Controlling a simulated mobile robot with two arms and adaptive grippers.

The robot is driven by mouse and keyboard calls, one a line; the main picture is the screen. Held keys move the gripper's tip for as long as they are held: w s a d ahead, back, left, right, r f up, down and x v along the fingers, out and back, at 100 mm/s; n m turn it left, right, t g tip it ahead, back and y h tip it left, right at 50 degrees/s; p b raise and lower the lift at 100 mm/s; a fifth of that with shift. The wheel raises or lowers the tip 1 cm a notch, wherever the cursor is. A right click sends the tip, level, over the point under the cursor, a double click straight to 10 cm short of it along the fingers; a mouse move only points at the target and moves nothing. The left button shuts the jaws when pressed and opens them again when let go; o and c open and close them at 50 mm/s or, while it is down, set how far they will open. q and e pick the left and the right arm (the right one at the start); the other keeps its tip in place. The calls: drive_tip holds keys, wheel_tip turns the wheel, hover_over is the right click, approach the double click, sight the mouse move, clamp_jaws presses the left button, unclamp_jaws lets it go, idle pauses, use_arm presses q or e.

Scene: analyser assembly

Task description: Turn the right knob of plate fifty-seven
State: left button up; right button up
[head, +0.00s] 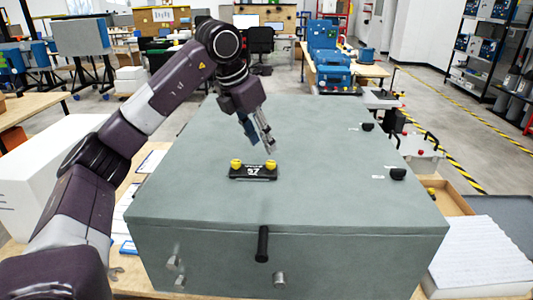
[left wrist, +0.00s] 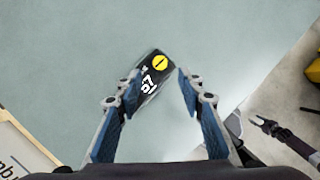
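Plate fifty-seven (head: 253,172) is a black plate on top of a grey-green case (head: 330,205). It has a left yellow knob (head: 236,163) and a right yellow knob (head: 270,164). My left gripper (head: 268,146) points down just above and behind the right knob, apart from it. In the left wrist view its fingers (left wrist: 155,95) are spread and empty. The plate (left wrist: 148,90) and its right knob (left wrist: 160,62) show beyond them; the knob's dark slot is visible. The left knob is hidden there. A dark claw-like end (left wrist: 268,124) at the right may be my right gripper, too small to read.
Black knobs (head: 398,174) sit along the case's right side. A black handle (head: 263,243) is on its front. The case top around the plate is clear. A wooden tray (head: 450,205) and a white block (head: 482,255) stand right of the case.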

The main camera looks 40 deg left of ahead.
use_arm(q)
drive_tip(key=shift+v, duration=2.25)
drive_tip(key=shift+d+f, duration=0.1)
